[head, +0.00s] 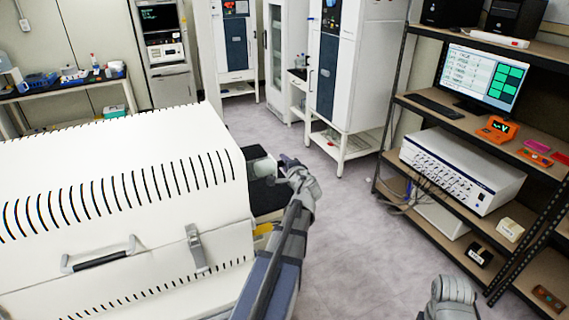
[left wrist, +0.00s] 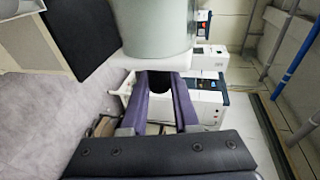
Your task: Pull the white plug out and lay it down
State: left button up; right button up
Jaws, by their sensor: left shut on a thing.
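The white plug (head: 262,168) shows as a small pale rounded piece at the right side of the white slotted housing. In the left wrist view a large pale grey-green cylinder with a white rim (left wrist: 150,61) fills the top middle, just beyond my fingers; it looks like the same piece. My left gripper (head: 287,162) is beside the housing and shut on the plug. Its two purple fingers (left wrist: 164,80) show in the left wrist view with a dark part between their tips. I cannot tell whether the plug is seated or free. My right gripper's fingers are not seen.
The white housing (head: 120,165) with handle and latch fills the left. A dark surface (head: 265,195) lies beside it, below the plug. Shelves (head: 440,115) with a monitor and a white instrument (head: 462,170) stand at right. The grey floor (head: 345,225) between is clear.

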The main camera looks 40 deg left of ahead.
pick_arm(q)
grip_shut()
jog(key=w+d, duration=0.4)
jog(key=w, duration=0.4)
jog(key=shift+w+d, duration=0.2)
jog(key=shift+w, duration=0.05)
dwell(0.6)
jog(key=shift+d, duration=0.15)
jog(key=d, duration=0.6)
jog(key=shift+d, duration=0.25)
jog(key=shift+s, duration=0.1)
